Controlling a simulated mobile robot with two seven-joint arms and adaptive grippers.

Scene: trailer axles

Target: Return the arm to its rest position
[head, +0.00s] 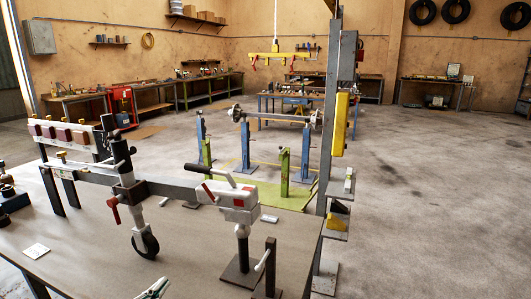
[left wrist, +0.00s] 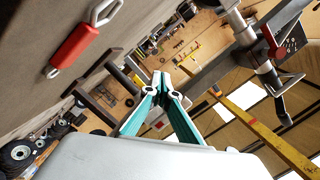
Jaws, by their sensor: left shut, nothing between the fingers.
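My left gripper (head: 157,288) shows only in part at the bottom edge of the head view, over the near part of the workbench (head: 85,225). In the left wrist view its teal fingers (left wrist: 160,85) come together, shut, with nothing between them. The white body of the gripper fills the bottom of that view. My right gripper is in neither view. The task names no object other than the arm.
The bench carries a jockey wheel (head: 146,243) on a clamped post and a white coupling head (head: 228,194) with a dark lever. A yellow-marked steel post (head: 342,120) stands at the bench's right. An axle on blue stands (head: 245,140) is beyond. Open floor lies right.

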